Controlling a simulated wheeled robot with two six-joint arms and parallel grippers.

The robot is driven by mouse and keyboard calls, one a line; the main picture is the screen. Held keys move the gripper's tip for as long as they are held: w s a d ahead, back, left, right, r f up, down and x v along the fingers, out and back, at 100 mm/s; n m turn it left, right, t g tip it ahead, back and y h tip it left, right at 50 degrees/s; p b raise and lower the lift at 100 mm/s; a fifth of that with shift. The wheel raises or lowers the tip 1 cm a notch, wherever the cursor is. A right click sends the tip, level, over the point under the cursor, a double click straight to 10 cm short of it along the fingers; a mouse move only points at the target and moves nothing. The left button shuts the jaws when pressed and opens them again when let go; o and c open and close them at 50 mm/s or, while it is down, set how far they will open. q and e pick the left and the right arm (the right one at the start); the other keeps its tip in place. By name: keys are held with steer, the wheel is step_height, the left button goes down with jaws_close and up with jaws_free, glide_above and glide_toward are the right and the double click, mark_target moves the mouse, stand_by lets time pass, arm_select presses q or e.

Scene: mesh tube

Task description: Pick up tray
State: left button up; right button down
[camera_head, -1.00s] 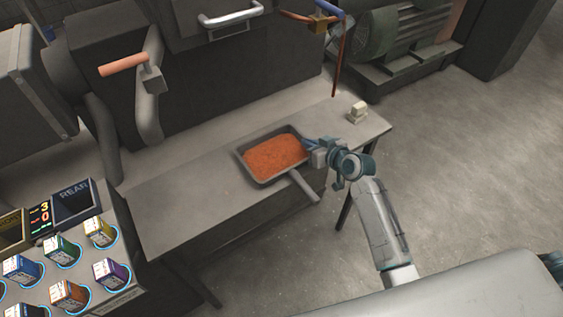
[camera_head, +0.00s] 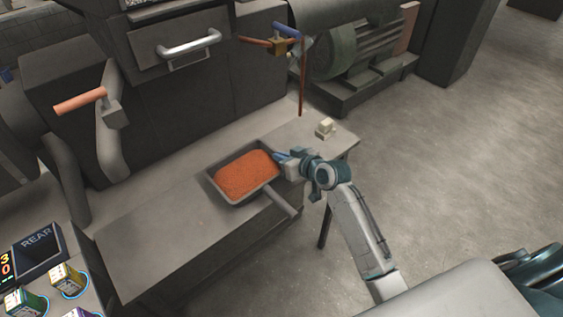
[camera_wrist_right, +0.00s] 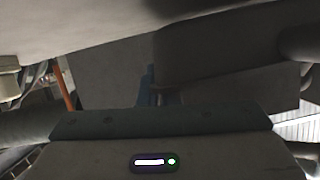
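The tray (camera_head: 214,189) is a grey, shallow, rectangular pan filled with orange-red granules (camera_head: 246,174). A thick grey handle (camera_head: 280,204) sticks out from it towards the lower right, past the table's front edge. The tray rests on the grey table. My right gripper (camera_head: 279,157) is at the tray's right rim, its blue fingertips at or touching the edge. Whether the fingers are closed on the rim is too small to tell. In the right wrist view a blue finger (camera_wrist_right: 148,87) shows faintly against dark surfaces. My left gripper is not in view.
The grey table (camera_head: 150,235) has free room left of the tray. Small pale blocks (camera_head: 325,128) sit at its right end. Behind is a dark machine with a silver handle (camera_head: 190,46) and an orange-gripped lever (camera_head: 80,102). A panel with colored cubes (camera_head: 68,280) is lower left.

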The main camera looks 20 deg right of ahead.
steer(key=s+d+r+b, duration=0.1)
steer(key=s+b, duration=0.2)
steer(key=s, duration=1.3)
steer(key=shift+d+r+b, duration=0.2)
steer(key=shift+r+b, duration=0.1)
steer(key=shift+r, duration=0.1)
steer(key=w+a+r+m+t+h, duration=0.1)
steer(key=w+a+r+m+h, duration=0.2)
steer(key=w, duration=0.4)
steer(key=shift+a+r+m+h, duration=0.25)
steer(key=shift+r+m+h, duration=0.55)
steer(key=shift+r+h, duration=0.35)
steer(key=shift+w, duration=0.15)
